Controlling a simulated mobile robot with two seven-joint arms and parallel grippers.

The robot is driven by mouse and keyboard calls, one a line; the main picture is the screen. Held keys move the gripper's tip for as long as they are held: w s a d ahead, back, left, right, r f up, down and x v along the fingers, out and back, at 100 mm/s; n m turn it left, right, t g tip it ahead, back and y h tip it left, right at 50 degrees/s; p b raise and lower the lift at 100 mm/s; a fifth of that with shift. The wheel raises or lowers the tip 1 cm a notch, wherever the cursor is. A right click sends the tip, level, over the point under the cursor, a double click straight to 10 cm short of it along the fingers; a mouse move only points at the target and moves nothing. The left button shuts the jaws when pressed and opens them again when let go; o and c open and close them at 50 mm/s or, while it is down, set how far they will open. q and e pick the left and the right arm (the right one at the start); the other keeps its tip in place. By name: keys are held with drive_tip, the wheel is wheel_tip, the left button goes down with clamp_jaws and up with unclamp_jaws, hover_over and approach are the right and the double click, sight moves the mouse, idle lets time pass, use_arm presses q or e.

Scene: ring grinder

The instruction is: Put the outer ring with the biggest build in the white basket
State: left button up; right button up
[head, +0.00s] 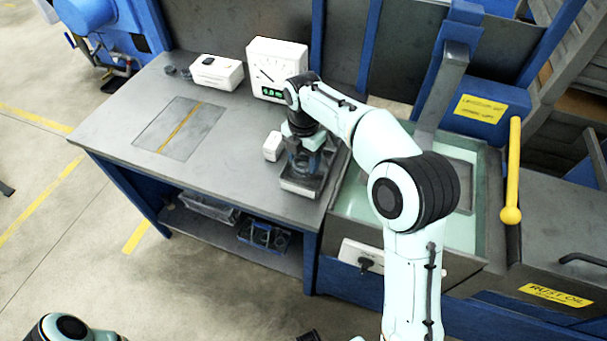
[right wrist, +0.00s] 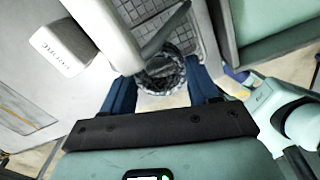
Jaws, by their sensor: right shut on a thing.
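My right gripper (head: 304,152) reaches down over the measuring stand (head: 300,188) near the table's front right. In the right wrist view its two blue fingers (right wrist: 163,88) are shut on a dark metal ring (right wrist: 160,82). The ring's size compared with others cannot be told. The ring is largely hidden by my gripper in the head view. A pale basket (head: 209,208) sits on the shelf under the table, but its colour is unclear in shadow. My left gripper is not in view.
A small white box (head: 272,146) stands close left of the stand. A white gauge with a green display (head: 276,68) and a white box (head: 216,72) stand at the back. A blue crate with dark rings (head: 263,237) is on the shelf. The table's left part is mostly clear.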

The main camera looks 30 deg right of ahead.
sight(304, 182)
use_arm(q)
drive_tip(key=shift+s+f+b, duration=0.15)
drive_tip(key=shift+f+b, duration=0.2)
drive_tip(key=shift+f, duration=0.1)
use_arm(e)
drive_tip(key=shift+f, duration=2.9)
drive_tip(key=shift+f, duration=0.1)
drive_tip(key=shift+f, duration=0.15)
drive_tip(key=o, duration=1.2)
drive_tip(key=shift+c, duration=0.2)
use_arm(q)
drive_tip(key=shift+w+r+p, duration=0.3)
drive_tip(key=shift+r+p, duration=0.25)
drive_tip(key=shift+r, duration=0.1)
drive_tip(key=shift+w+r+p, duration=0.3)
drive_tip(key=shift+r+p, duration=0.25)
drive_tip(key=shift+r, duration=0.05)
use_arm(e)
wheel_tip(304, 182, up, 12)
drive_tip(key=shift+r, duration=0.25)
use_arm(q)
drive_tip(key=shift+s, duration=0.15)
use_arm(e)
drive_tip(key=shift+f, duration=0.1)
